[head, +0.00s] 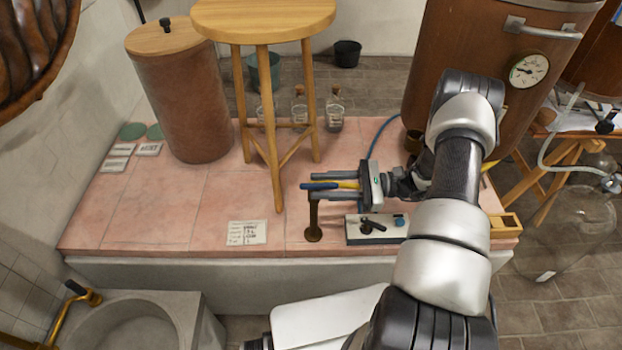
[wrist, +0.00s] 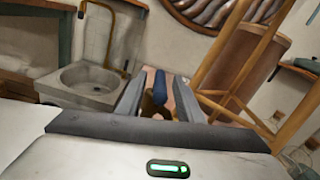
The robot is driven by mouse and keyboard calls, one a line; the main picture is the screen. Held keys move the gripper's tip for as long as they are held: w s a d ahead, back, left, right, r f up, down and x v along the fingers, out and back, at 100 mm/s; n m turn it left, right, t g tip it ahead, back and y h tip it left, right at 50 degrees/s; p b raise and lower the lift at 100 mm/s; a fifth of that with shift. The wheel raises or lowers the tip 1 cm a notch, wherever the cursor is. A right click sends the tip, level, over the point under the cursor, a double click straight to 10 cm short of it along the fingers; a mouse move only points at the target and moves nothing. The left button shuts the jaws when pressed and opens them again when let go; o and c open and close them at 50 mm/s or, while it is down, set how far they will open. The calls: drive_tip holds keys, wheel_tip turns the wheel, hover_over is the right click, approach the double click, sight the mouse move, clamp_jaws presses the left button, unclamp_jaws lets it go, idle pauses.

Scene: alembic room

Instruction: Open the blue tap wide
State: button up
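The blue tap's lever (head: 319,186) shows in the head view above a dark bronze post (head: 314,222), near the front edge of the pink tiled platform. A yellow part lies in line with the lever, inside my gripper. My gripper (head: 312,187) points left, with one finger on each side of the lever. In the wrist view the blue lever (wrist: 160,86) stands between the fingers, with gaps beside it, so my gripper (wrist: 161,84) is open around it. Brownish metal (wrist: 150,106) shows below the lever. Whether a finger touches it is unclear.
A wooden stool (head: 262,22) stands behind the tap. A panel with a black lever and blue knob (head: 399,220) lies right of the post. A printed card (head: 247,233) lies to its left. A copper vessel (head: 430,60) stands back right. The platform's left front is clear.

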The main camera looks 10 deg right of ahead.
sight(311, 184)
drive_tip(key=shift+w+a+p, duration=0.15)
drive_tip(key=shift+a, duration=0.65)
drive_tip(key=shift+w+a+p, duration=0.15)
drive_tip(key=shift+a, duration=0.65)
clamp_jaws()
